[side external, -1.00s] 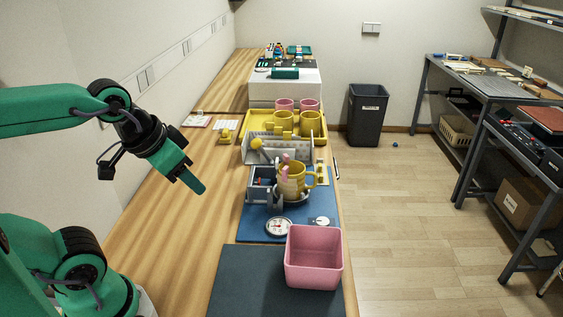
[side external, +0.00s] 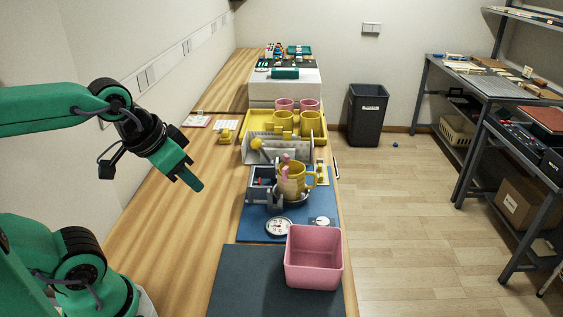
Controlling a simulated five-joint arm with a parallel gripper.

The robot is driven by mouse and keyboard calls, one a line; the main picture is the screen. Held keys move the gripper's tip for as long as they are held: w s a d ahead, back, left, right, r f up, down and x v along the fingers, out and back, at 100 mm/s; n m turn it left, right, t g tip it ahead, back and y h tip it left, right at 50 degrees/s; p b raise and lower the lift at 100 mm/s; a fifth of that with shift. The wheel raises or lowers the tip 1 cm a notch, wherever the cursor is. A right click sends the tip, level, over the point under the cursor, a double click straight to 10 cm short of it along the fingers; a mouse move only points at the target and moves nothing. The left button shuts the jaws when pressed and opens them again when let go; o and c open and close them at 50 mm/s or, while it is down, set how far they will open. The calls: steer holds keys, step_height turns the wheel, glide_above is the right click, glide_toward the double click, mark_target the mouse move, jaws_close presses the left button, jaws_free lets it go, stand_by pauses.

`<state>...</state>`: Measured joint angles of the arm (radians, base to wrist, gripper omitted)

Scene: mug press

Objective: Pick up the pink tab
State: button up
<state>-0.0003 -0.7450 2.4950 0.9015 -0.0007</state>
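A small pink piece (side external: 286,168), which looks like the pink tab, stands up at the yellow mug (side external: 295,176) on the press. Its lower end is hard to make out at this size. The mug has its handle to the right and sits at a round metal dish (side external: 293,197). My gripper (side external: 188,181) hangs in the air over the bare wood, well to the left of the mug and apart from it. It points down and to the right. I see nothing held in it, and the gap between its fingers is not clear.
A pink bin (side external: 314,258) stands in front on a dark mat (side external: 250,282). A dial (side external: 279,226) lies on the blue mat (side external: 252,229). A grey box (side external: 261,184) is left of the mug. A yellow tray (side external: 320,125) holds mugs behind.

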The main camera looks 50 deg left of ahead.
steer(key=w, duration=0.1)
steer(key=n+g, duration=0.3)
steer(key=g, duration=0.3)
glide_above(286, 167)
steer(key=shift+d+f, duration=0.1)
steer(key=shift+f, duration=2.65)
steer(key=shift+f, duration=0.1)
steer(key=shift+f, duration=1.2)
steer(key=shift+f, duration=0.1)
steer(key=shift+s+f, duration=0.1)
steer(key=shift+f, duration=2.4)
steer(key=shift+c, duration=0.4)
